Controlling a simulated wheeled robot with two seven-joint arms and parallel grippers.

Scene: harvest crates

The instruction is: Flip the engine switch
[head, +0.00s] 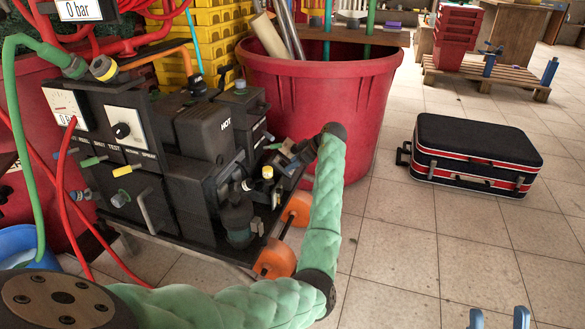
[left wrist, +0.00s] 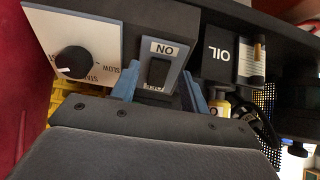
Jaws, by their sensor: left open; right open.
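The engine switch (left wrist: 157,74) is a black rocker on a grey-blue plate with an ON label, shown upside down in the left wrist view. My left gripper (left wrist: 161,82) is open, with one blue finger on each side of the switch. I cannot tell whether the fingers touch it. In the head view the black engine unit (head: 196,200) stands on the left, and my left arm reaches around to its right side. The switch is not clearly visible there. My right gripper (head: 500,319) is open and empty over the floor at the bottom right edge.
A dial panel (left wrist: 85,52) and an OIL label (left wrist: 220,52) flank the switch. A large red tub (head: 325,95) stands behind the engine. A black suitcase (head: 475,150) lies on the tiles at right. The floor between is clear.

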